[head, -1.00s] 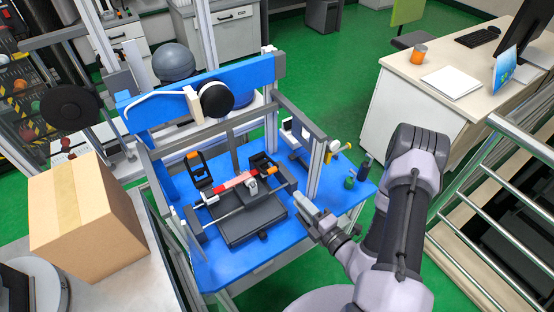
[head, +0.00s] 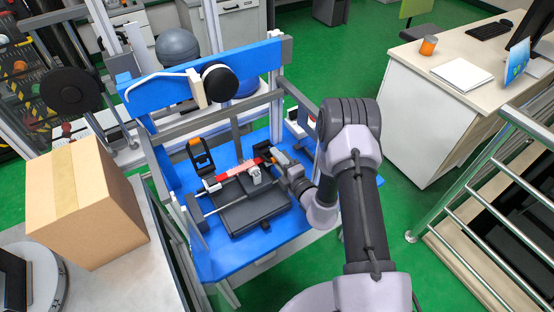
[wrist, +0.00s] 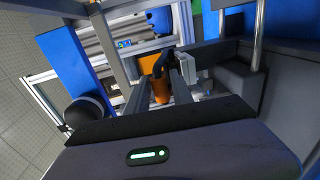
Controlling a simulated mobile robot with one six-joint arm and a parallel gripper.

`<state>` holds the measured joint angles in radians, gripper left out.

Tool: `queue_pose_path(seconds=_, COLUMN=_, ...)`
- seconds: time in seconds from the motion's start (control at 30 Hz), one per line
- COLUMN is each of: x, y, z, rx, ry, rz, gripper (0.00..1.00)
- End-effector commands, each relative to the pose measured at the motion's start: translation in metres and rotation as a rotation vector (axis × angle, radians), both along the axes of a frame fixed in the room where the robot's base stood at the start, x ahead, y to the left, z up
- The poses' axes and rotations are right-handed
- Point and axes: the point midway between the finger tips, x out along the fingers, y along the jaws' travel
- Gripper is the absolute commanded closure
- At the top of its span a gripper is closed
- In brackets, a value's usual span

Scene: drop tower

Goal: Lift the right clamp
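The right clamp (head: 264,152) is a black frame on the blue drop tower base, partly hidden by my gripper in the head view. My gripper (head: 283,160) is right beside it, reaching in from the right. In the wrist view, my gripper (wrist: 160,92) has its two grey fingers apart, with the clamp's orange end (wrist: 159,88) between them. A black part of the clamp (wrist: 163,65) shows just beyond. I cannot tell whether the fingers touch it.
A dark grey block (head: 252,212) sits in front of the bar. The tower's metal posts and blue crossbeam (head: 160,98) with a black round weight (head: 217,83) surround the work area. A cardboard box (head: 85,205) stands left; a railing (head: 480,170) is at right.

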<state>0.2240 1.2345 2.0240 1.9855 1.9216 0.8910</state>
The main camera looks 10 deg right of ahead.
Motion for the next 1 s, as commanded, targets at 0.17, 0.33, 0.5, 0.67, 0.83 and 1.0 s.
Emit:
queue_pose_path(seconds=0.17, x=0.0001, y=0.0001, z=0.0002, rx=-0.001, ry=0.0, rz=0.0, gripper=0.72)
queue_pose_path(seconds=0.33, x=-0.0001, y=0.0001, z=0.0001, rx=-0.001, ry=0.0, rz=0.0, gripper=1.0)
queue_pose_path(seconds=0.5, x=-0.0002, y=0.0, z=0.0, rx=-0.001, ry=0.0, rz=0.001, gripper=1.0)
queue_pose_path(seconds=0.67, x=-0.0004, y=0.0001, z=-0.0001, rx=-0.001, ry=0.001, rz=0.001, gripper=1.0)
queue_pose_path(seconds=0.83, x=-0.0004, y=0.0001, z=-0.0002, rx=-0.001, ry=0.001, rz=0.001, gripper=1.0)
queue_pose_path(seconds=1.0, x=-0.0005, y=0.0002, z=-0.0002, rx=-0.001, ry=0.001, rz=0.001, gripper=1.0)
